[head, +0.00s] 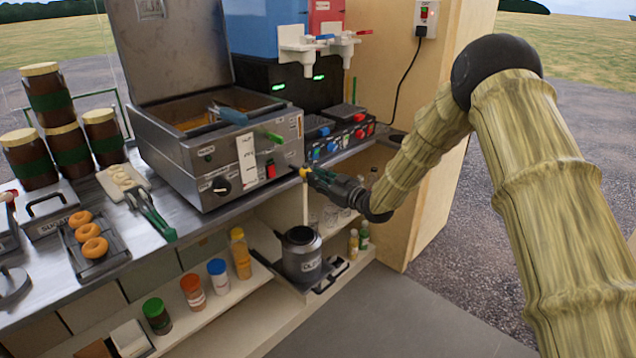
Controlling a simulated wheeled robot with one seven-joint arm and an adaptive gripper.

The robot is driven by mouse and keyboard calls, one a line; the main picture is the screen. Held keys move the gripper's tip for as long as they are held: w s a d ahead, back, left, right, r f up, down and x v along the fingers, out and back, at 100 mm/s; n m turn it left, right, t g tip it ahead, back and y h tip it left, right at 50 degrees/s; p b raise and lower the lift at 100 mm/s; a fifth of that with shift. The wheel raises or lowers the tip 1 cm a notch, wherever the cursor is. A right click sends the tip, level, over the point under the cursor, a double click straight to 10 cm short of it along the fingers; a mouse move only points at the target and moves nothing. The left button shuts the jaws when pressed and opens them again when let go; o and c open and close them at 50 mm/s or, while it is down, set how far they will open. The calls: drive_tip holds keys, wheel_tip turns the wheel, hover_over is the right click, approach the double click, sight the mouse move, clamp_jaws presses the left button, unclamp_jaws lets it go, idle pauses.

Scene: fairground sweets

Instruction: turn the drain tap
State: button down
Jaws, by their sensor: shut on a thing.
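The steel fryer (235,155) stands on the counter with its lid raised. The drain tap (304,172) is at the fryer's lower right front, and a small yellow part of it shows. My gripper (312,175) reaches in from the right and is shut on the tap, its fingers hiding most of the tap. A thin pale vertical strip (305,203) runs from below the tap to the can; I cannot tell whether it is a pipe or flowing oil. The dark grey can (300,257), with a white label, stands upright under the tap on a low tray.
Red and blue drink dispensers (270,30) and a panel with knobs (340,135) stand right of the fryer. Doughnuts on a rack (118,248), green tongs (152,215) and stacked jars (50,95) are on the left counter. Bottles (240,255) line the shelf below. The floor (400,315) in front is clear.

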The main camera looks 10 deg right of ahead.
drive_tip(key=n+b, duration=0.1)
drive_tip(key=n, duration=0.1)
drive_tip(key=n+b, duration=0.2)
drive_tip(key=shift+f+n, duration=0.2)
drive_tip(key=shift+n, duration=0.1)
drive_tip(key=n+b, duration=0.3)
drive_tip(key=shift+n+b, duration=0.3)
drive_tip(key=shift+n, duration=0.1)
drive_tip(key=n+b, duration=0.4)
drive_tip(key=n, duration=0.1)
drive_tip(key=shift+r+n+b, duration=0.1)
drive_tip(key=shift+n+b, duration=0.9)
drive_tip(key=shift+b, duration=0.15)
drive_tip(key=c, duration=1.3)
unclamp_jaws()
drive_tip(key=v, duration=1.2)
